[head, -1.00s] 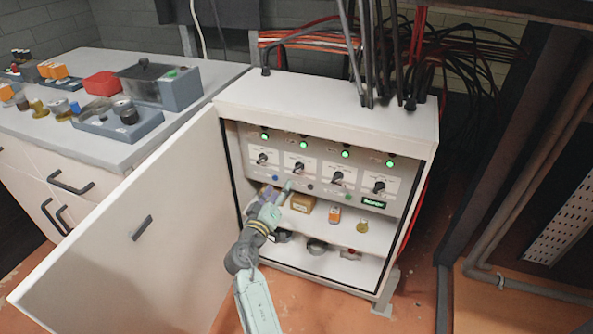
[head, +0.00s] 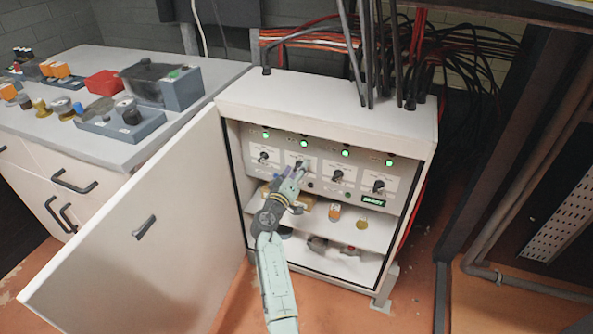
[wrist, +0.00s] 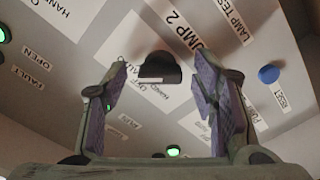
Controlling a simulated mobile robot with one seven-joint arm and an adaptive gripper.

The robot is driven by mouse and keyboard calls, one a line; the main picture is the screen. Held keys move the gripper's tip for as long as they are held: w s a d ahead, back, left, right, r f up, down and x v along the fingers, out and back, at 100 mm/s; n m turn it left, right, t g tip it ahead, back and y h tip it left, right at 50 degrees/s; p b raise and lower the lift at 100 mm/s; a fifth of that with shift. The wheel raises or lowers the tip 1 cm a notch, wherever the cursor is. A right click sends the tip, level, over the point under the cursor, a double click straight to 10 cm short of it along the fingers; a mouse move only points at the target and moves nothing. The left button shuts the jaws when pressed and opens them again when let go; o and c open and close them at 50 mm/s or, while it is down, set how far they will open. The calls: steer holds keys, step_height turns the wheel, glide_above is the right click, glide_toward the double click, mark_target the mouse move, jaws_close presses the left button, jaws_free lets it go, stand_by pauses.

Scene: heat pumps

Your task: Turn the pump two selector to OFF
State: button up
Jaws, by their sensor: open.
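The pump two selector (head: 299,166) is a black knob, second from left in the row on the cabinet's control panel. In the wrist view the selector (wrist: 159,68) sits beside the "PUMP 2" label, with HAND and OFF lettering near it; its exact pointing direction is hard to tell. My gripper (head: 294,181) is at the panel, just below and in front of this selector. In the wrist view my gripper (wrist: 159,72) is open, its two purple-padded fingers on either side of the knob. I cannot tell whether either finger touches it.
Other selectors, such as the leftmost (head: 263,158) and the rightmost (head: 379,187), flank it under green lamps (head: 304,143). The cabinet door (head: 130,240) stands open at left. A shelf below holds an orange-topped part (head: 335,213). A blue button (wrist: 268,74) is near the knob.

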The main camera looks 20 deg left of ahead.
steer(key=shift+c, duration=0.3)
steer(key=c, duration=1.1)
steer(key=shift+n, duration=0.3)
steer(key=n, duration=0.8)
steer(key=o, duration=1.2)
steer(key=shift+c, duration=0.2)
